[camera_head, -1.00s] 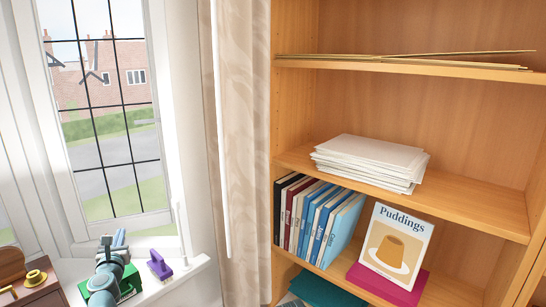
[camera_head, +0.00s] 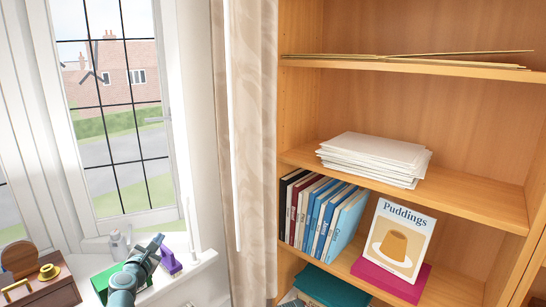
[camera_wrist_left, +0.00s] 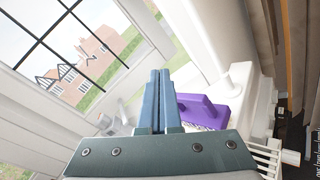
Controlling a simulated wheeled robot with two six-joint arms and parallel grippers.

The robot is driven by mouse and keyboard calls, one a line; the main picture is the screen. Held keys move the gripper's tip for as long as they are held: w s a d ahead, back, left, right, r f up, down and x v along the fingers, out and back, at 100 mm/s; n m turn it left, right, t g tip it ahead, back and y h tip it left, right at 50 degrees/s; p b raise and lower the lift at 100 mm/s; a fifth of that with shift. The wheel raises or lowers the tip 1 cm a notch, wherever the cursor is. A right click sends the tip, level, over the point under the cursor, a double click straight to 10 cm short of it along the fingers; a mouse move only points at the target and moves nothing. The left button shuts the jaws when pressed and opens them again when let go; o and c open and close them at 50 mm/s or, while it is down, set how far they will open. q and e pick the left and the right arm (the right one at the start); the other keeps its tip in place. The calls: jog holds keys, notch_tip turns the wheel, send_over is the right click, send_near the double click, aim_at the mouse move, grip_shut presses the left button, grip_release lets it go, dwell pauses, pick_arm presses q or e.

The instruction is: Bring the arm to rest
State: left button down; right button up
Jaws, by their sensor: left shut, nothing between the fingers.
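My left gripper (camera_head: 155,241) is at the lower left of the head view, above the window sill. In the left wrist view its two blue-grey fingers (camera_wrist_left: 159,100) are pressed together with nothing between them. A purple brush (camera_head: 171,262) lies on the sill just right of the gripper in the head view. It also shows in the left wrist view (camera_wrist_left: 203,110), to the right of the fingers and apart from them. My right gripper is in neither view.
A green object (camera_head: 106,282) sits on the sill, partly hidden by my left arm. A wooden box (camera_head: 45,293) with a brass handle stands at the far left. A curtain (camera_head: 250,150) hangs between the window and a bookcase (camera_head: 480,200) with books and papers.

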pick_arm(q)
jog(key=s+d+f+m+g+h, duration=0.2)
jog(key=s+d+f+m+g, duration=0.3)
jog(key=d+m, duration=0.4)
jog(key=s+d+f+m+g+h, duration=0.3)
jog(key=d+f+m, duration=0.4)
jog(key=d+m, duration=0.25)
jog(key=s+f+m+g+y, duration=0.35)
jog(key=s+m, duration=0.25)
jog(key=s, duration=0.2)
jog(key=s+f+m+g+y, duration=0.2)
jog(key=s+f+m+g, duration=0.25)
jog(key=s+m, duration=0.2)
jog(key=s+d+m, duration=0.1)
jog(key=s+d, duration=0.2)
jog(key=d, duration=0.2)
jog(key=s+d+m+g, duration=0.1)
jog(key=s+d, duration=0.2)
jog(key=d, duration=0.3)
jog(key=shift+r+m+y, duration=0.3)
jog(key=shift+r+y, duration=0.1)
jog(key=shift+y, duration=0.05)
jog(key=c, duration=1.6)
grip_release()
